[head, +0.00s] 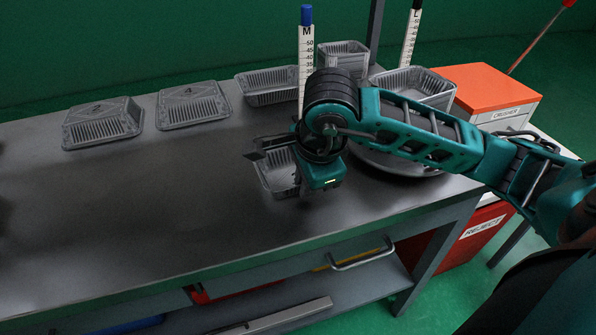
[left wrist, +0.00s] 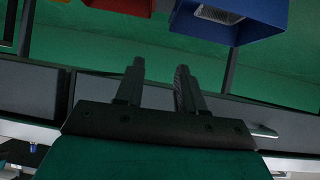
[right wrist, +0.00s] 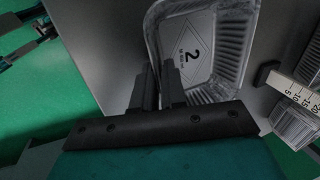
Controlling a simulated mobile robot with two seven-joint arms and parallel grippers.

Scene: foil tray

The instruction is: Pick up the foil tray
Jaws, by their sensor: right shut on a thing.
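A silver foil tray (head: 275,178) with ribbed walls is partly hidden behind my right arm, over the middle of the table. In the right wrist view the foil tray (right wrist: 205,80) is open side up, with a 2 printed on its floor. My right gripper (head: 262,150) is shut on the tray's near side wall; its fingers also show in the right wrist view (right wrist: 160,75). I cannot tell whether the tray touches the table. My left gripper (left wrist: 160,70) is open and empty, seen only in its own wrist view.
An orange-topped crusher box (head: 490,88) and red reject bin (head: 470,240) are at right. The table's front left is clear.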

